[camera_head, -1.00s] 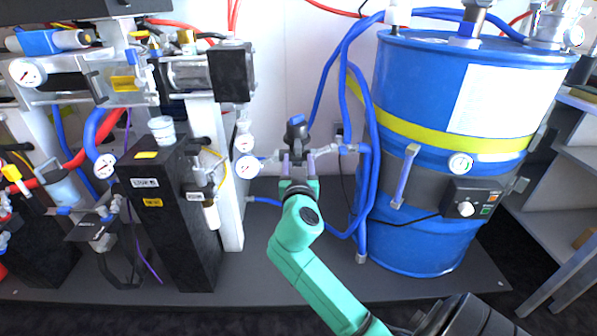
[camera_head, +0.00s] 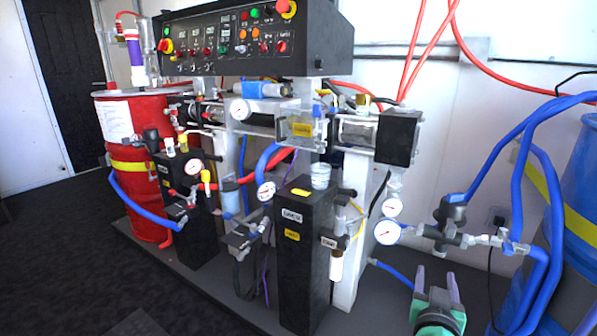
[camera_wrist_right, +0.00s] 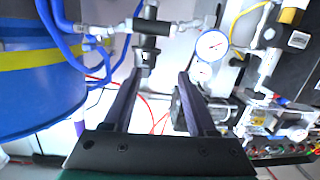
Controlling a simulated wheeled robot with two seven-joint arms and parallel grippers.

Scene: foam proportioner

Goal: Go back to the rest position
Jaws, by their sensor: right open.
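My right gripper (camera_head: 436,277) shows at the bottom right of the head view, with teal housing below it. Its two grey fingers are apart, with nothing between them. In the right wrist view the open fingers (camera_wrist_right: 157,78) also show as two dark bars. A valve with a black handle (camera_head: 452,211) sits on the pipe above and beyond the fingertips. In the wrist view this valve (camera_wrist_right: 148,35) is ahead of the fingers and appears clear of them. My left gripper is not in view.
A blue drum (camera_head: 582,190) with blue hoses stands at the right. A pump rack with gauges and a black control panel (camera_head: 255,42) fills the middle. A red drum (camera_head: 135,160) stands at the left. Open dark floor (camera_head: 75,255) lies at the lower left.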

